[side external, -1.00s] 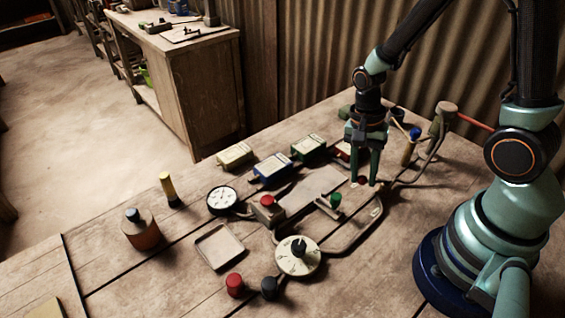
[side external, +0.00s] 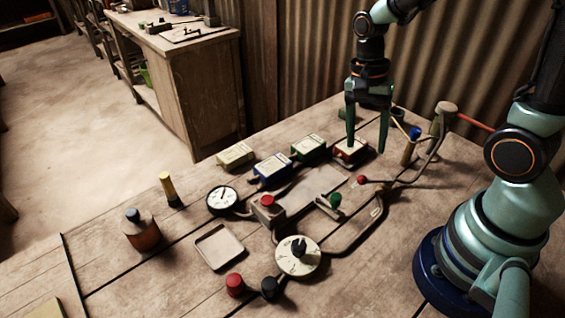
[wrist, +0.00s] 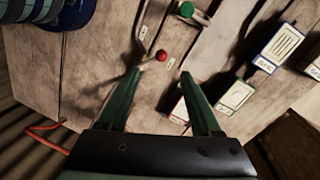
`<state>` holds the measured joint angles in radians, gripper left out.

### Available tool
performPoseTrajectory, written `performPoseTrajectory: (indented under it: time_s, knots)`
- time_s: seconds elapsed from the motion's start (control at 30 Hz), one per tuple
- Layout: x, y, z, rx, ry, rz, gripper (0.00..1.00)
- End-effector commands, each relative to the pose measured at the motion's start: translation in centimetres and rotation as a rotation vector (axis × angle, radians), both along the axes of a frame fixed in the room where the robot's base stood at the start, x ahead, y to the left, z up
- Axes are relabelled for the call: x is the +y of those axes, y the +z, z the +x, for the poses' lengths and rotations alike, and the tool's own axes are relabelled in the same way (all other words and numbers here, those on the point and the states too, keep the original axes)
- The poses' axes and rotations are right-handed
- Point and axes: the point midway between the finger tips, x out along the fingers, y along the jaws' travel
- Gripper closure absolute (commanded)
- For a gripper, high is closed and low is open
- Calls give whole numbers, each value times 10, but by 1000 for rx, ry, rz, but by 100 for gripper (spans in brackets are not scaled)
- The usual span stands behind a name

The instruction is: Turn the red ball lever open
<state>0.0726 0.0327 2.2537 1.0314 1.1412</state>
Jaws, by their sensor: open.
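The red ball (side external: 361,180) sits at the end of a thin lever rod low over the table, right of the green knob. It also shows in the wrist view (wrist: 161,55), just beyond and between my fingertips. My gripper (side external: 367,150) points down, open and empty, above and apart from the ball. Its two fingers spread wide in the wrist view (wrist: 160,74). In the side view the left finger partly covers the red-sided box behind it.
A green knob (side external: 335,200) stands left of the ball. A red-sided box (side external: 350,153), a green box (side external: 308,148) and a blue box (side external: 272,168) line the back. A blue-topped post (side external: 410,148) and grey pipe stand at the right. A round dial (side external: 298,257) lies in front.

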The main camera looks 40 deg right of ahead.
Motion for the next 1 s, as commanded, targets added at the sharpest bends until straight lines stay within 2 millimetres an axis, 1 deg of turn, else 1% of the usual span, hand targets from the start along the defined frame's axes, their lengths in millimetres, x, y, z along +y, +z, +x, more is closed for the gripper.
performPoseTrajectory:
  time_s: [0.03,0.1,0.2,0.33,0.57,0.6,0.67,0.7,0.73,0.87,1.0]
  knots:
    - [0,8,2,-4,0,0,35]
    - [0,17,3,-2,0,0,35]
    - [0,25,5,-1,0,0,35]
    - [-1,29,5,1,0,1,35]
    - [0,29,5,2,0,0,35]
    - [-1,29,5,2,1,0,50]
    - [-1,29,6,2,13,3,73]
    - [-2,29,8,4,33,7,88]
    - [-3,29,10,5,57,12,100]
    - [-12,28,26,12,229,50,100]
    - [-24,27,46,19,464,104,100]
